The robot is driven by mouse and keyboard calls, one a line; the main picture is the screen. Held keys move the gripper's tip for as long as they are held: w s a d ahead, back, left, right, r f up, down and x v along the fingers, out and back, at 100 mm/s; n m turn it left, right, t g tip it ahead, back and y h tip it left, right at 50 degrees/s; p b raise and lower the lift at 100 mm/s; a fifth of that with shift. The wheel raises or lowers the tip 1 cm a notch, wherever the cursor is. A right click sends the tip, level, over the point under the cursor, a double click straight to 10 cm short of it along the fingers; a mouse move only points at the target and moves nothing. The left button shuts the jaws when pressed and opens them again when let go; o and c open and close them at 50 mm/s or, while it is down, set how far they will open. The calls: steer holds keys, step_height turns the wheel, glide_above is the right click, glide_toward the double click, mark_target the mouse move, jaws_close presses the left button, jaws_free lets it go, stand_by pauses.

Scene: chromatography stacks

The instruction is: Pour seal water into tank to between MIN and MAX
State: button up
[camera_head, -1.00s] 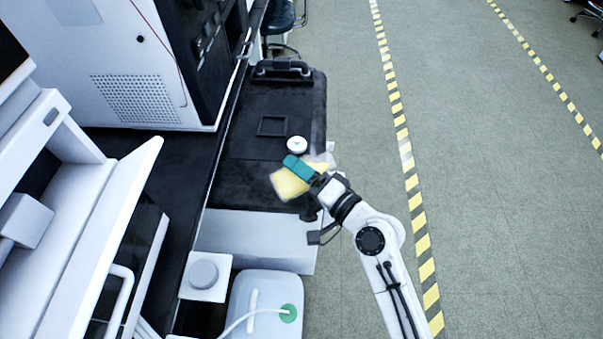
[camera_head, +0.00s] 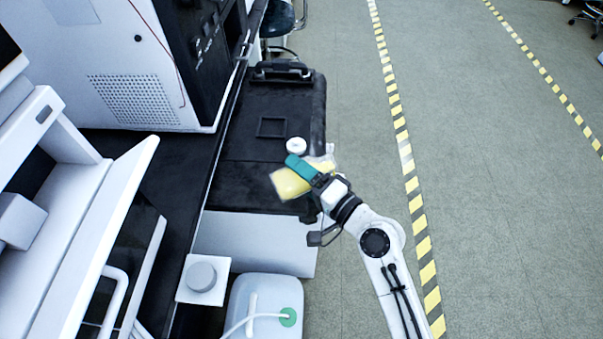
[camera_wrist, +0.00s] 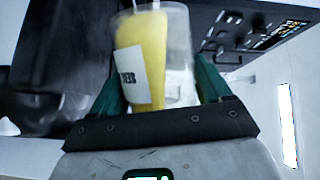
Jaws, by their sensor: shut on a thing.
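My gripper (camera_head: 303,168), with teal fingers, is shut on a clear container (camera_head: 292,184) of yellow liquid. It holds the container above the near part of a black case. In the wrist view the container (camera_wrist: 152,62) sits between the teal fingers (camera_wrist: 160,92); the yellow lies on its left side, beside a white label, and its right side is clear. In the head view the container looks tilted. No tank with readable MIN and MAX marks shows, and I cannot tell which thing is the tank.
The black case (camera_head: 235,175) bears a white ring-shaped piece (camera_head: 296,145) just beyond my gripper. A white jug (camera_head: 262,292) with a green cap and hose stands nearer, beside a white box with a round knob (camera_head: 201,276). Instruments line the left. The floor at right is clear.

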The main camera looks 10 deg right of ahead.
steer(key=shift+d+m+b, duration=0.1)
steer(key=shift+m+b, duration=0.4)
steer(key=shift+b, duration=0.05)
stand_by(0.4)
steer(key=shift+r+n+p, duration=0.4)
steer(key=shift+n+p, duration=0.1)
steer(key=shift+p, duration=0.35)
steer(key=shift+n+p, duration=0.55)
steer(key=shift+n, duration=0.05)
steer(key=shift+r+n+g+h+p, duration=0.4)
steer(key=shift+r+n+p, duration=0.3)
steer(key=shift+p, duration=0.55)
steer(key=shift+r+n+h+p, duration=0.3)
steer(key=shift+n+p, duration=0.4)
steer(key=shift+p, duration=0.25)
steer(key=shift+f, duration=0.1)
